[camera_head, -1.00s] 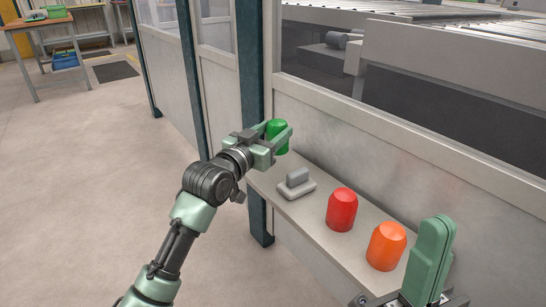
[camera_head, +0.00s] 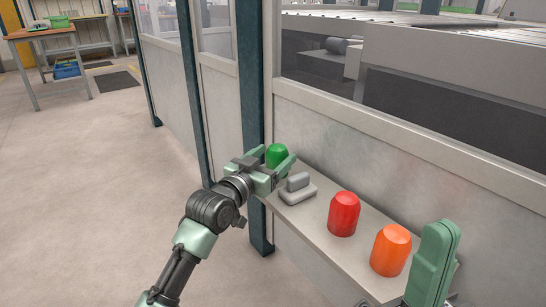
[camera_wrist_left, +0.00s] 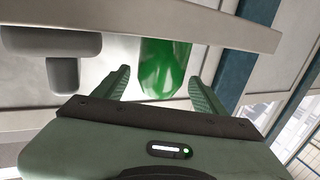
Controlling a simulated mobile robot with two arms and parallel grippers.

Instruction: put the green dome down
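The green dome (camera_head: 277,156) is upright at the far left end of the narrow shelf (camera_head: 318,207). My left gripper (camera_head: 274,163) is around it from the near side, one finger on each side. In the left wrist view, which is upside down, the green dome (camera_wrist_left: 165,68) shows between the two fingers (camera_wrist_left: 158,78). A clear gap lies between the left-hand finger and the dome, and the right-hand fingertip is very close to it. The fingers look open. The dome's base is hidden by the gripper and the shelf edge. My right gripper (camera_head: 434,262) shows only partly, lower right.
A grey block with a handle (camera_head: 298,188) sits just right of the green dome. A red dome (camera_head: 343,214) and an orange dome (camera_head: 390,250) stand farther along the shelf. A panel wall (camera_head: 390,165) rises behind, with a dark post (camera_head: 254,100) near the left end.

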